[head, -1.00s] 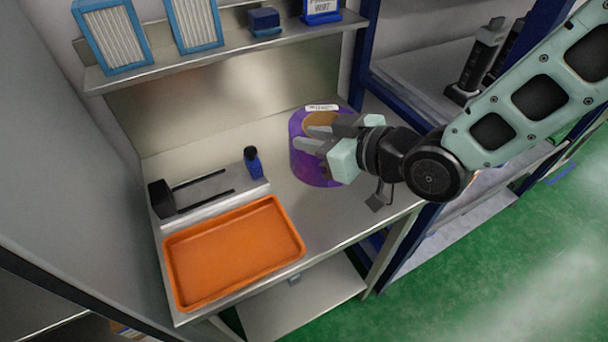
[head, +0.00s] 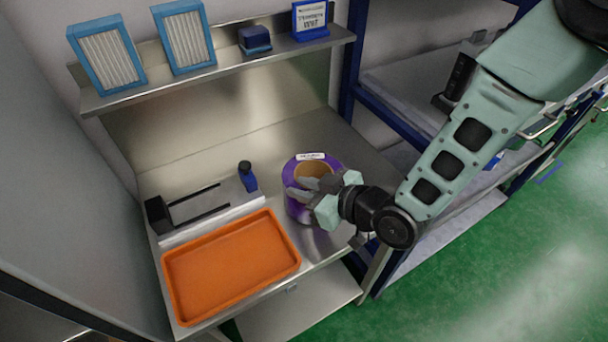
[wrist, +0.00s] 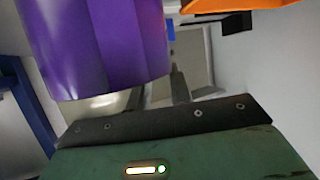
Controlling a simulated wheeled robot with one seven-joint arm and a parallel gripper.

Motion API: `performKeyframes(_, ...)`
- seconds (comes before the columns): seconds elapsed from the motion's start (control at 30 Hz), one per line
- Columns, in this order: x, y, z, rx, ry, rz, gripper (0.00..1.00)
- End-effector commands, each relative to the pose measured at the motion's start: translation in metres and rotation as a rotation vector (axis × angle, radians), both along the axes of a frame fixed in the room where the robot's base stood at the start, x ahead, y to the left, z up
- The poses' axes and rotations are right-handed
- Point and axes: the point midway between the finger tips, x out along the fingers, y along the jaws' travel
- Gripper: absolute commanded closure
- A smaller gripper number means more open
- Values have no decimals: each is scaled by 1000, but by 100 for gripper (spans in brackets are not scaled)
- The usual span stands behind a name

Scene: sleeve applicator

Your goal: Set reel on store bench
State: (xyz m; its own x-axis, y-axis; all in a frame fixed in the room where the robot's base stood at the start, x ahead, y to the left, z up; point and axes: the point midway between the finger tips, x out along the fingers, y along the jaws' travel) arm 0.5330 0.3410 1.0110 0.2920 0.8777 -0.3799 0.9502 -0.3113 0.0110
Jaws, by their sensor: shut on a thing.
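The reel (head: 295,210) is a purple roll with a brown cardboard core and a white label on its far rim. In the head view it is upright over the right part of the steel store bench (head: 262,150), right of the orange tray. My gripper (head: 306,189) comes in from the right and is shut on the reel's near wall. In the wrist view the reel's purple side (wrist: 95,45) fills the upper left. Its underside is partly hidden, and I cannot tell whether it touches the bench.
An orange tray (head: 230,268) lies at the bench's front left. Behind it are a grey fixture with dark rails (head: 195,200) and a small blue bottle (head: 247,177). A shelf (head: 225,68) with blue-framed filters hangs above. A blue rack post (head: 352,60) stands at the right.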

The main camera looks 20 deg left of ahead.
Motion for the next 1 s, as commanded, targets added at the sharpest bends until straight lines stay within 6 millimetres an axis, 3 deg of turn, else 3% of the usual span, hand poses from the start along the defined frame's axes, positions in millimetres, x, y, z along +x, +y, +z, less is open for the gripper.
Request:
performKeyframes(0.27,1,2,0,7,-6,2,100)
performKeyframes(0.3,0,0,-3,2,-2,0,76)
performKeyframes(0.37,0,0,-3,2,-2,0,59)
performKeyframes(0.4,0,0,-3,2,-2,0,57)
performKeyframes(0.77,-2,-6,-1,0,0,0,57)
performKeyframes(1.0,-13,-43,13,-1,-2,-2,57)
